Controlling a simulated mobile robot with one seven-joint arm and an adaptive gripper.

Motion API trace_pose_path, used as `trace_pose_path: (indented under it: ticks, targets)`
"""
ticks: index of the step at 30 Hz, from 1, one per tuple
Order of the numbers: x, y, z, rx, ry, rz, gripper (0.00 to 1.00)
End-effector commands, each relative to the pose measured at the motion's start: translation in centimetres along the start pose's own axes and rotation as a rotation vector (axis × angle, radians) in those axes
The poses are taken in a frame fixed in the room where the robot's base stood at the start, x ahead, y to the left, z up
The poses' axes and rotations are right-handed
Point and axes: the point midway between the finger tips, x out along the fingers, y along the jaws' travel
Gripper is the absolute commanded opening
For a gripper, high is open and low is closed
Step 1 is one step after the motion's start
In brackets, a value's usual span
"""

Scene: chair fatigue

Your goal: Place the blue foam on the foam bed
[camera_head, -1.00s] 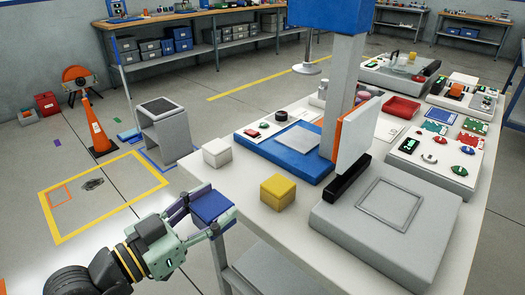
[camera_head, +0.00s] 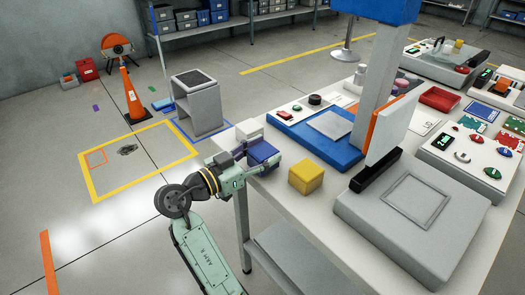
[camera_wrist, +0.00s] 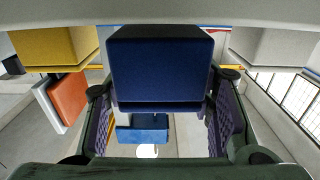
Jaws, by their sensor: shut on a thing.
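The blue foam (camera_head: 263,152) is a dark blue block held between the fingers of my gripper (camera_head: 258,158), at the table's left edge between a white block and a yellow block. In the wrist view the blue foam (camera_wrist: 160,65) fills the upper middle, with my gripper's (camera_wrist: 160,115) pads on either side of it. A blue machine base (camera_head: 350,157) with a flat pale grey plate (camera_head: 331,124) lies beyond, to the right. I cannot tell for sure that this plate is the foam bed.
The white block (camera_head: 249,129) stands just behind the foam, and the yellow block (camera_head: 306,177) to its right. An upright grey column (camera_head: 378,85) and white panel (camera_head: 391,130) rise beside the base. A grey box with a square outline (camera_head: 418,200) is at front right.

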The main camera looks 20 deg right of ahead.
Motion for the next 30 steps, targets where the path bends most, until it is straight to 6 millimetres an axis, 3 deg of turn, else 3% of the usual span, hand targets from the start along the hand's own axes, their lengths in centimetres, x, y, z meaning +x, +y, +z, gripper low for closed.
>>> trace_pose_path:
  ticks: [14, 15, 23, 30]
  targets:
    - [-0.05, 0.02, 1.05, 0.002, 0.002, 0.000, 0.19]
    - [-0.04, 0.03, 0.84, 0.002, 0.002, 0.000, 0.51]
    - [-0.05, 0.02, 0.85, 0.001, 0.002, 0.000, 0.69]
    - [-0.05, 0.03, 0.83, 0.001, 0.002, 0.000, 0.69]
